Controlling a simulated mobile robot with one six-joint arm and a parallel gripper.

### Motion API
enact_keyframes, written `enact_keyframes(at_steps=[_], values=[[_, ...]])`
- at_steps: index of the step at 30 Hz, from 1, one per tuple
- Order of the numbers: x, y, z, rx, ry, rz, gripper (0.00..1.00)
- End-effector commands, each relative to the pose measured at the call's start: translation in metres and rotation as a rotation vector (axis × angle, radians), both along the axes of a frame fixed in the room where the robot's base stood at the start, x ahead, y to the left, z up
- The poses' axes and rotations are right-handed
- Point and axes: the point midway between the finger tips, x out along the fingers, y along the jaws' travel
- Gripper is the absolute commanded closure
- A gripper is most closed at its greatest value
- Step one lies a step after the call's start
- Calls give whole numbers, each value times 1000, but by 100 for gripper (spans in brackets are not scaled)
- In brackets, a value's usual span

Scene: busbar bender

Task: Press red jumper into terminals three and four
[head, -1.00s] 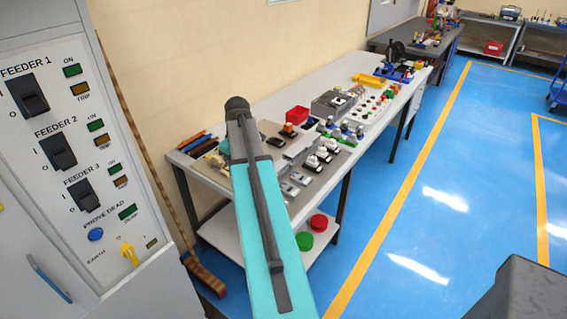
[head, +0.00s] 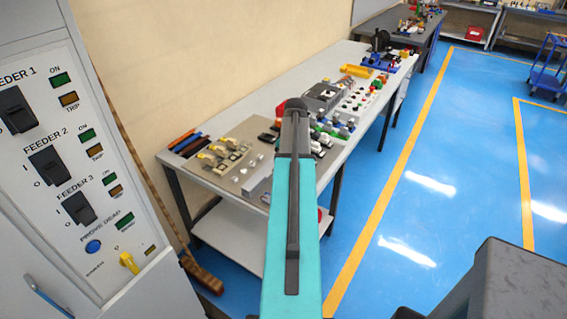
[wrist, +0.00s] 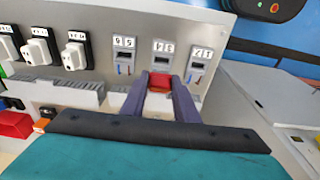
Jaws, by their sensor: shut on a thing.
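In the wrist view the two dark fingers of my gripper (wrist: 161,88) are closed on a small red jumper (wrist: 159,80). It is held in front of a pale board with three grey labelled terminals in a row: a left one (wrist: 123,62), a middle one (wrist: 161,55) and a right one (wrist: 198,65). The jumper is in line with the middle terminal, just below it in the picture. I cannot tell whether it touches. The labels are too small to read surely. In the head view my arm hides the gripper and jumper.
White plugs in black holders (wrist: 75,54) stand left of the terminals. Grey slotted ducts (wrist: 67,92) run below. A red block (wrist: 14,124) lies lower left. In the head view a long white workbench (head: 225,190) runs along the wall, and a feeder cabinet (head: 115,195) stands left.

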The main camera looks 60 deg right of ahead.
Motion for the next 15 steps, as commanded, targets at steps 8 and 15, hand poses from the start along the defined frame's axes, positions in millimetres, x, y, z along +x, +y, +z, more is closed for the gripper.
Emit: enact_keyframes(at_steps=[8, 15], values=[[5, 4, 0, 0, 0, 7, 94], [4, 5, -5, 1, -1, 8, 94]])
